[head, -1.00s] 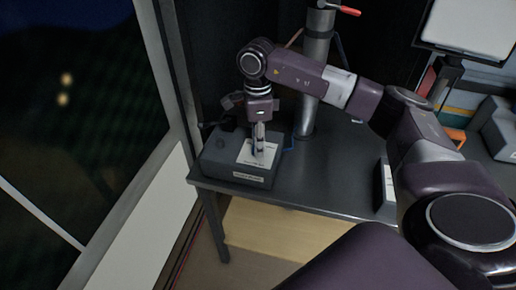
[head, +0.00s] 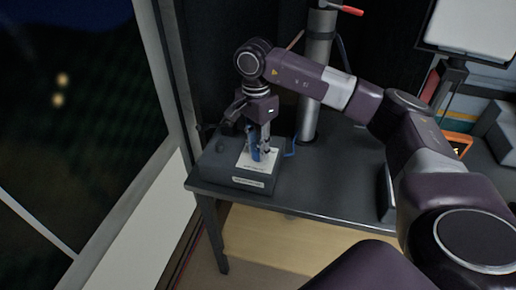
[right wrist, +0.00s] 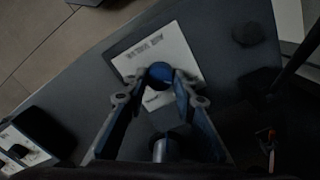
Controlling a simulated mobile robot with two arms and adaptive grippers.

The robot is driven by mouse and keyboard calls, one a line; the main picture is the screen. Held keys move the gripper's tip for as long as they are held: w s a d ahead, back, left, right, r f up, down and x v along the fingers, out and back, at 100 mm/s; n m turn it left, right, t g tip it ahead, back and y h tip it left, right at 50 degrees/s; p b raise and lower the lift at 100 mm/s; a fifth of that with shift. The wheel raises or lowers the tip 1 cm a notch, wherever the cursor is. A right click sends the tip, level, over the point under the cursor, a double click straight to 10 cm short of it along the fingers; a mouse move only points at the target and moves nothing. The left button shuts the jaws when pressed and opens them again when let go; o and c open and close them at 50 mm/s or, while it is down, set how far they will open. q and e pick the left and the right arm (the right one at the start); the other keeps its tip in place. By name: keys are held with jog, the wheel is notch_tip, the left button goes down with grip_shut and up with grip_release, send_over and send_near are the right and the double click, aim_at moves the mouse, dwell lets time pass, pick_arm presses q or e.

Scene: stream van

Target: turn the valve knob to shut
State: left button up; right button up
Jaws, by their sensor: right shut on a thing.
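The valve knob is small, round and blue in the right wrist view (right wrist: 160,74). It sits on a white label plate (right wrist: 185,45) on top of a dark grey box (head: 222,168), which stands on the table's left end. My right gripper (head: 262,152) points down onto this box and hides most of the knob in the head view. In the right wrist view, its two fingertips (right wrist: 159,82) are shut on the knob, one on each side. My left gripper is in neither view.
The dark table (head: 330,185) has free room right of the box. A grey vertical post (head: 316,75) stands behind it. A window (head: 75,110) is at the left. A round dark button (right wrist: 248,33) stands on the box in the right wrist view.

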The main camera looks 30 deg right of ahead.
aim_at(257, 150)
jog(key=shift+w+d+r, duration=0.1)
jog(key=shift+w+r, duration=0.05)
jog(key=o, duration=1)
jog(key=shift+o, duration=0.8)
notch_tip(257, 150, up, 12)
jog(key=shift+w, duration=0.15)
